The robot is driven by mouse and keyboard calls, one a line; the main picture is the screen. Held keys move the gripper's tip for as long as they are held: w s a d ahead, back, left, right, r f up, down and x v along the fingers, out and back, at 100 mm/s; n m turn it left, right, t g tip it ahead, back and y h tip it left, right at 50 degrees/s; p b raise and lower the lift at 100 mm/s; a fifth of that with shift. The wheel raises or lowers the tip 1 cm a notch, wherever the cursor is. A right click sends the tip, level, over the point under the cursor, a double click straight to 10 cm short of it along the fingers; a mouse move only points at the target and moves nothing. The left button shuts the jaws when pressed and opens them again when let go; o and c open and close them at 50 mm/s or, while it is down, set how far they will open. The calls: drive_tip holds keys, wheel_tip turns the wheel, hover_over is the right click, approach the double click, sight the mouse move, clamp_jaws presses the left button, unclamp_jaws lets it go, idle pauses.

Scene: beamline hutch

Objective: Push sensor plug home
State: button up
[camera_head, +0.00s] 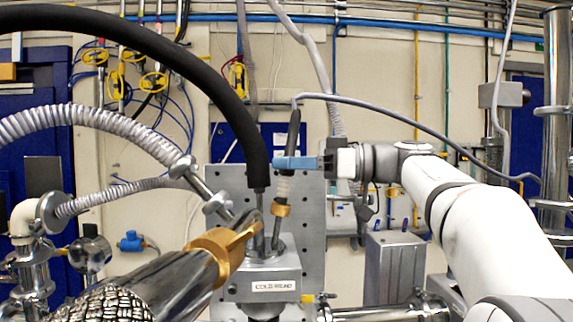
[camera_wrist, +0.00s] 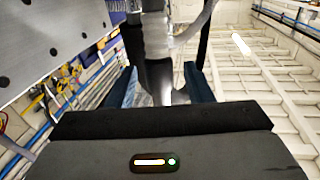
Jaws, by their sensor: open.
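The sensor plug (camera_head: 284,187) stands near upright, slightly tilted, above the cold head block (camera_head: 270,285). It has a pale ribbed body, a gold collar low down and a dark upper part with a grey cable. My gripper (camera_head: 291,163) reaches in from the right with its blue fingers at the plug's upper part. In the wrist view my gripper (camera_wrist: 161,85) is open, with one finger on each side of the plug (camera_wrist: 155,75) and gaps beside it. I cannot tell how deep the plug's lower end sits.
A thick black hose (camera_head: 258,150) enters the cold head just left of the plug. A braided metal line with a brass fitting (camera_head: 222,252) crosses in the left foreground. A grey perforated plate (camera_head: 312,215) stands behind. A grey cable (camera_head: 400,115) arcs over my arm.

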drive_tip(key=s+d+b, duration=0.1)
drive_tip(key=d, duration=0.6)
drive_tip(key=shift+s, duration=0.15)
